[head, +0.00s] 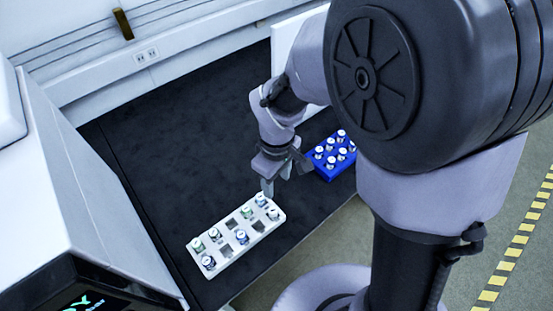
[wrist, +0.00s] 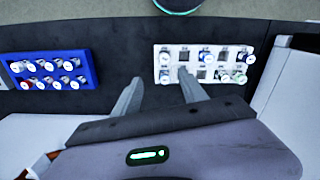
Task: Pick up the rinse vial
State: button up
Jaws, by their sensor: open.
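A white rack (head: 228,246) holds several small capped vials, with some slots empty; it also shows in the wrist view (wrist: 191,53). No label can be read, so I cannot tell which vial is the rinse vial. Two vials sit at the rack's right end in the head view: one with a bluish body (head: 261,199) and one with a pale cap (head: 273,214). My gripper (head: 284,179) is open and empty, above and beside that end. In the wrist view its fingers (wrist: 160,80) are spread, with the right fingertip over the rack's edge.
A blue rack (head: 326,172) full of vials stands right of the white one, partly behind my arm. White instrument housing (head: 75,185) borders the dark bench (head: 150,160) on the left. Bare bench top lies behind the racks.

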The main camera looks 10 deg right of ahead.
jog(key=b, duration=0.5)
send_near(273, 210)
jog(key=f, duration=0.5)
jog(key=shift+d, duration=0.25)
jog(key=f+b, duration=0.2)
jog(key=f, duration=0.3)
jog(key=shift+a+f+b, duration=0.25)
jog(key=shift+a+b, duration=0.1)
jog(key=shift+b, duration=0.05)
jog(key=shift+r, duration=0.1)
jog(key=shift+c, duration=0.9)
grip_shut()
